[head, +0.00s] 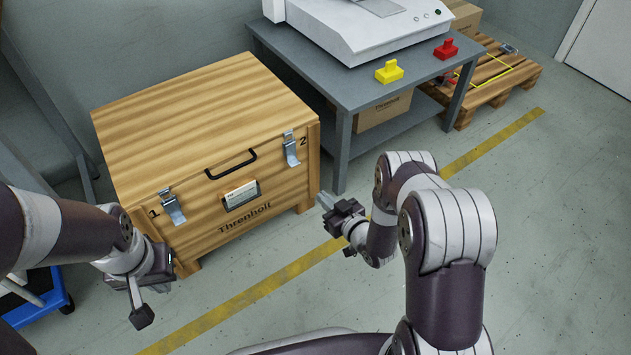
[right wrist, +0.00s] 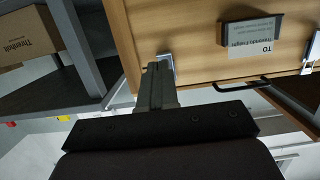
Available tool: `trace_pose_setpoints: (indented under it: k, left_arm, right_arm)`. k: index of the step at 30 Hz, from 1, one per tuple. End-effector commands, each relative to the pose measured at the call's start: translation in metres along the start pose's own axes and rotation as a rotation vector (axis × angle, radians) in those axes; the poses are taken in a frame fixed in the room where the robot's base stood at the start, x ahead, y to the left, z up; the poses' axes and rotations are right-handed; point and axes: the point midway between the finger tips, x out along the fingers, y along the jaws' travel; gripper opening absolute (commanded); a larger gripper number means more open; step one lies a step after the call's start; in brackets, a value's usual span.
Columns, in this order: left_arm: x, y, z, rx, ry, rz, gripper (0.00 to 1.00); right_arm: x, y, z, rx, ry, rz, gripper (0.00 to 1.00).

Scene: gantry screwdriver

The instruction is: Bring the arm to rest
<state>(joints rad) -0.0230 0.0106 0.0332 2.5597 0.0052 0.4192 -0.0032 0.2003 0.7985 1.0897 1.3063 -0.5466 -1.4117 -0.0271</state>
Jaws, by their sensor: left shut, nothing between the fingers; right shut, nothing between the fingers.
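My left gripper (head: 140,300) is shut and empty, hanging low in front of the left side of the wooden crate (head: 200,110) in the head view. My right gripper (head: 325,200) is shut and empty, just off the crate's front right corner. In the right wrist view the shut fingers (right wrist: 157,84) show in front of a latch (right wrist: 165,66) on the crate front; whether they touch it I cannot tell. The crate lid is closed. Latch 1 (head: 172,207) and latch 2 (head: 291,149) sit on its front, with a black handle (head: 231,164) between them.
A grey table (head: 343,93) at the back right holds a white machine (head: 360,25), a yellow block (head: 389,72) and a red block (head: 446,49). A cardboard box (head: 384,112) is on its lower shelf. A pallet (head: 497,83) stands beyond. A blue-edged cart (head: 55,300) is at lower left.

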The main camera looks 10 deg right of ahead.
Motion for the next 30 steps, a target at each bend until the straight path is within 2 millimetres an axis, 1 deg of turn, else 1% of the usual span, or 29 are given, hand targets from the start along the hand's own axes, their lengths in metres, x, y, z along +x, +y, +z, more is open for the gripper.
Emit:
trace_pose_setpoints:
  k: [1,3,6,14,16,17,19,20,21,22,23,24,26,27,29,30]
  left_arm:
    - [-0.009,0.000,-0.001,0.000,0.000,0.000,0.00]
    - [-0.012,0.000,-0.001,0.000,-0.001,0.000,0.00]
    - [-0.014,0.000,-0.002,0.000,-0.001,0.000,0.00]
    - [-0.013,0.000,-0.001,0.000,-0.001,0.000,0.00]
    - [-0.013,0.000,-0.001,0.000,-0.001,0.000,0.00]
    - [-0.013,0.000,-0.001,0.000,-0.001,0.000,0.00]
    - [-0.013,0.000,-0.001,0.000,-0.001,0.000,0.00]
    - [-0.014,0.000,-0.002,0.000,-0.001,0.000,0.00]
    - [-0.020,0.000,-0.002,0.000,-0.001,0.000,0.00]
    - [-0.027,0.000,-0.003,0.000,-0.001,0.000,0.00]
    - [-0.035,0.000,-0.004,0.000,-0.001,0.000,0.00]
    - [-0.046,0.000,-0.005,0.000,-0.001,0.000,0.00]
    - [-0.059,0.000,-0.007,0.000,0.000,0.000,0.00]
    - [-0.067,0.000,-0.008,0.000,0.000,0.000,0.00]
    - [-0.078,0.000,-0.009,0.000,0.000,0.000,0.00]
    - [-0.085,0.000,-0.010,0.000,-0.001,0.000,0.00]
  right_arm:
    - [-0.010,0.000,-0.002,0.003,-0.002,0.002,0.00]
    - [-0.020,0.000,0.002,0.002,-0.002,0.002,0.00]
    - [-0.028,0.000,0.005,0.000,-0.001,0.000,0.00]
    - [-0.030,-0.001,0.009,0.002,-0.008,-0.001,0.00]
    - [-0.030,0.000,0.023,0.007,-0.078,0.000,0.00]
    - [-0.033,-0.001,0.036,0.016,-0.141,0.006,0.00]
    - [-0.054,-0.003,0.079,0.061,-0.370,0.032,0.00]
    - [-0.066,0.001,0.093,0.082,-0.498,0.054,0.00]
    - [-0.083,0.007,0.094,0.106,-0.667,0.088,0.00]
    - [-0.098,0.011,0.085,0.124,-0.793,0.115,0.00]
    - [-0.116,0.013,0.069,0.145,-0.911,0.141,0.00]
    - [-0.141,0.012,0.038,0.176,-1.056,0.177,0.00]
    - [-0.178,0.003,-0.013,0.225,-1.224,0.219,0.00]
    - [-0.199,-0.006,-0.044,0.252,-1.299,0.236,0.00]
    - [-0.229,-0.022,-0.089,0.290,-1.380,0.253,0.00]
    - [-0.245,-0.033,-0.118,0.309,-1.412,0.259,0.00]
